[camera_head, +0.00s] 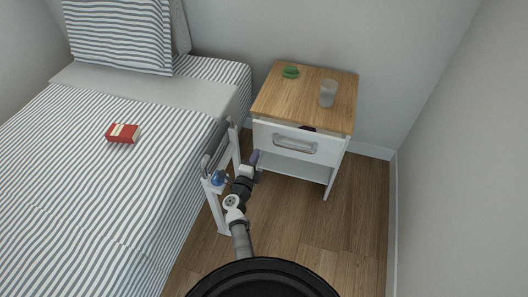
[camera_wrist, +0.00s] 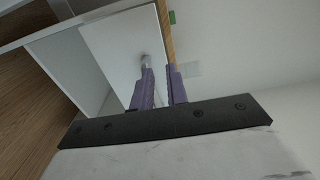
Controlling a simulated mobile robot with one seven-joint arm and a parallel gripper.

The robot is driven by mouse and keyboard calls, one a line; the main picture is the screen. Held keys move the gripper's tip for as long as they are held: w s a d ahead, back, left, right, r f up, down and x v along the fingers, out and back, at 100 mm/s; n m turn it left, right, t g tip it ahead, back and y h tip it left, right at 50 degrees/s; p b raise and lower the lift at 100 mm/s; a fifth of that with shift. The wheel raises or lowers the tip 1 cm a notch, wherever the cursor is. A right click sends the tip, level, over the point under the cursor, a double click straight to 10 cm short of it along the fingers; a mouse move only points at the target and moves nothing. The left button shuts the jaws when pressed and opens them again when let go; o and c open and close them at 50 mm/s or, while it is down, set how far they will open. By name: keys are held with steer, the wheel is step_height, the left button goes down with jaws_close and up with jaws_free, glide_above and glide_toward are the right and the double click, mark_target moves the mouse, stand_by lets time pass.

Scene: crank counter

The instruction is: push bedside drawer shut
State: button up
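A green item (camera_head: 290,72) and a clear glass (camera_head: 328,93) stand on the tabletop. A white frame (camera_head: 216,207) stands beside the striped bed (camera_head: 85,200), close to my arm. A red box (camera_head: 123,133) lies on the bed. Wooden floor (camera_head: 345,225) is free at right.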

steer(key=o, duration=0.5)
steer(key=shift+d+m+h+b, duration=0.2)
steer(key=shift+m+h+b, duration=0.15)
steer(key=shift+h, duration=0.25)
steer(key=shift+c, duration=0.2)
steer(key=shift+o, duration=0.2)
steer(key=shift+d+r+m+h+b, duration=0.4)
steer(key=shift+m+h+b, duration=0.15)
steer(key=shift+h, duration=0.45)
steer(key=m+g+h+b, duration=0.2)
steer(key=m+h+b, duration=0.2)
steer(key=b, duration=0.2)
glide_toward(294, 148)
steer(key=shift+n, duration=0.3)
steer(key=x, duration=0.7)
steer(key=f+x, duration=0.1)
steer(key=x, duration=0.2)
steer(key=shift+w+d+r, duration=0.1)
steer(key=shift+w+d, duration=0.05)
steer(key=shift+w, duration=0.1)
steer(key=shift+c, duration=0.2)
jaws_close()
